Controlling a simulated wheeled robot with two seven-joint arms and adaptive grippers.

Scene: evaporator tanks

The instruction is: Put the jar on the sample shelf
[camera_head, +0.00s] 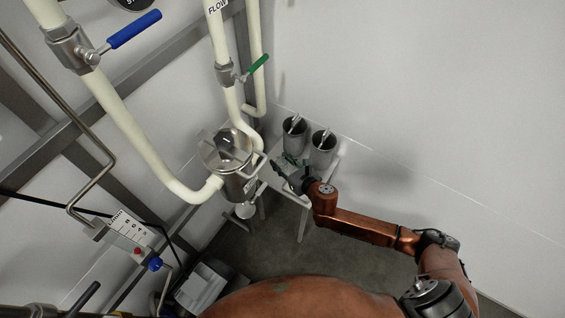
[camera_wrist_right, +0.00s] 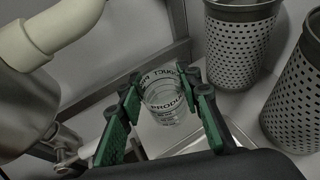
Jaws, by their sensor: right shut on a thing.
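My right gripper (camera_head: 290,168) reaches in from the right, beside the steel tank and in front of two metal canisters. In the wrist view, its green-padded fingers (camera_wrist_right: 165,105) are shut on a clear glass jar (camera_wrist_right: 163,98) with dark "PRODUCT" lettering. The jar looks upright, with its open top toward the camera. In the head view the jar is hard to make out behind the gripper. A white shelf (camera_wrist_right: 178,139) lies below the jar; I cannot tell whether the jar touches it. My left gripper is not in view.
Two perforated canisters (camera_head: 294,138) (camera_head: 323,148) with metal tools stand on the shelf (camera_head: 331,172) near the wall, close to the gripper. The steel tank (camera_head: 236,170) with cream pipes (camera_head: 130,125) is on the left.

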